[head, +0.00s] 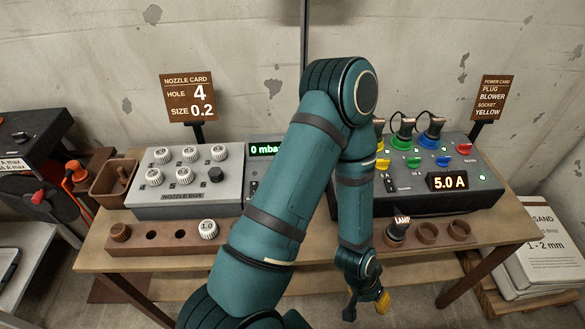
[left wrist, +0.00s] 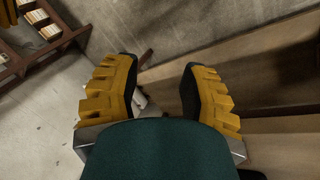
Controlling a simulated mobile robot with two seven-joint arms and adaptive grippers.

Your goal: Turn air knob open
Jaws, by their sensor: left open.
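No air knob can be made out in the head view. A grey unit with a green display reading "0 mba…" (head: 265,149) stands at the middle of the table, and my left arm covers most of it. My left gripper (head: 367,303) hangs low at the table's front side, right of centre, well apart from that unit. In the left wrist view its yellow-padded fingers (left wrist: 162,68) are spread, with nothing held between them. My right gripper is not in view.
The nozzle box (head: 190,196) with white caps stands on the left of the table (head: 150,262). A wooden rack (head: 165,248) lies before it. A power box (head: 480,195) with coloured plugs and a "5.0 A" display stands right. Sand sacks (head: 535,240) are at far right.

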